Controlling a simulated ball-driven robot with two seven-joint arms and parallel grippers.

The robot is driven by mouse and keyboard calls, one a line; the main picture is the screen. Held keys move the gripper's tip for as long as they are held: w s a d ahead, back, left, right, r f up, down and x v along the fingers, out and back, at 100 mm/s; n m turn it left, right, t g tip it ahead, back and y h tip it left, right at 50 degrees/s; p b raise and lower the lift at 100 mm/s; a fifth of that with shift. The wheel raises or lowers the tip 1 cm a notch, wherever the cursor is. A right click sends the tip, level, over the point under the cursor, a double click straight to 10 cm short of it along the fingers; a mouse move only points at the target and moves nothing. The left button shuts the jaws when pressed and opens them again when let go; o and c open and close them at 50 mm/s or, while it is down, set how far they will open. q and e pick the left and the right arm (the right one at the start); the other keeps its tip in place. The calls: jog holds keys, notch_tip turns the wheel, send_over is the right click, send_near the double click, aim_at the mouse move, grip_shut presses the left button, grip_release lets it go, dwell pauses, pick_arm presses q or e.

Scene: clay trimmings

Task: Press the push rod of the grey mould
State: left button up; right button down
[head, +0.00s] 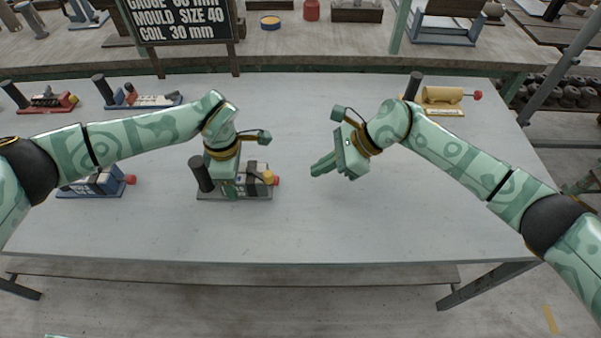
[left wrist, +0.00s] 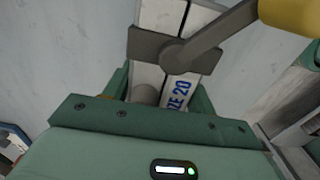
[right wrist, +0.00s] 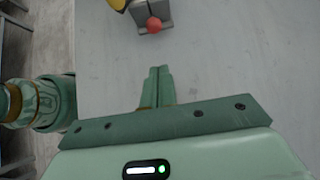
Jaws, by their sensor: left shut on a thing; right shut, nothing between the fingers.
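The grey mould (head: 262,194) stands on the table at the middle left, with a dark upright cylinder (head: 201,174) at its left end and a red push-rod knob (head: 276,181) at its right end. My left gripper (head: 228,188) is shut on the mould's pale body from above and hides much of it. In the left wrist view the body (left wrist: 150,75) carries blue lettering ending "ZE 20", with a grey lever and yellow handle (left wrist: 291,14) across it. My right gripper (head: 318,170) is shut and empty, to the right of the knob and apart from it. The right wrist view shows the knob (right wrist: 154,24) beyond the closed fingers (right wrist: 157,86).
A blue-based mould (head: 92,184) stands left of the grey one. Red-based (head: 45,103) and blue-based (head: 140,99) moulds are at the back left; a yellow one (head: 441,95) is at the back right. A dark sign (head: 182,22) stands behind. The table's front and right are clear.

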jog(key=v, duration=0.5)
jog(key=shift+d+r, duration=0.2)
pick_arm(q)
jog(key=o, duration=1.4)
jog(key=shift+o, duration=0.2)
